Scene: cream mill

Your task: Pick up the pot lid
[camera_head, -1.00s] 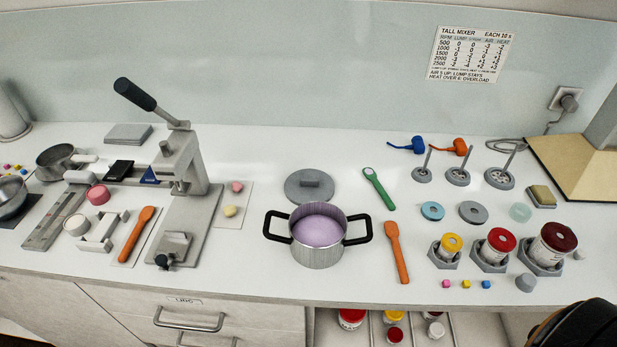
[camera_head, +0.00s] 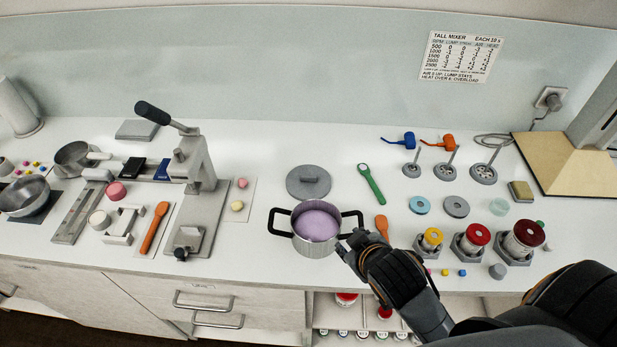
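The grey pot lid (camera_head: 308,182) lies flat on the counter just behind the pot, with its bar handle up. The pot (camera_head: 316,229) is steel with two black handles and holds a lilac cream. My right gripper (camera_head: 350,246) is at the pot's right side, close to its right handle and in front of the lid. Its fingers look spread apart with nothing visible between them; I cannot tell whether it touches the pot. My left gripper is not in view.
A green tool (camera_head: 371,184) lies right of the lid. An orange spatula (camera_head: 381,226) is partly hidden behind my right gripper. A lever press (camera_head: 196,170) stands to the left.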

